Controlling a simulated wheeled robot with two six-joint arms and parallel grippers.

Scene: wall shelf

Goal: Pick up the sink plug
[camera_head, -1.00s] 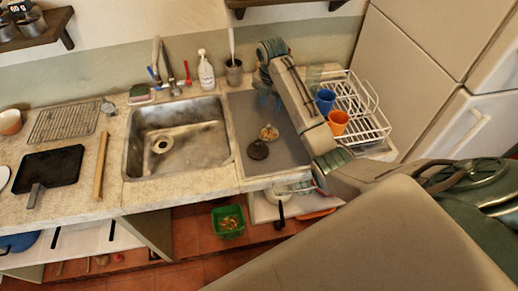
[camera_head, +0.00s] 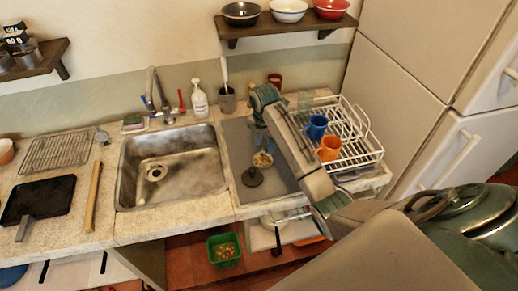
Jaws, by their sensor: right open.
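The sink plug (camera_head: 252,177) looks like a small dark disc with a raised middle. It lies on the grey mat (camera_head: 233,140) to the right of the sink (camera_head: 190,183). A small round strainer (camera_head: 263,160) with bits in it sits just behind the plug. My right gripper (camera_head: 262,142) points down over the mat, behind the strainer and apart from the plug. Its bluish fingers are open with nothing seen between them. Its exact height above the mat is hard to tell. My left gripper is out of view.
A white dish rack (camera_head: 372,152) with a blue cup (camera_head: 315,127) and an orange cup (camera_head: 329,148) stands right of my arm. A wall shelf (camera_head: 285,27) with bowls hangs above. A green bin (camera_head: 224,250) is below.

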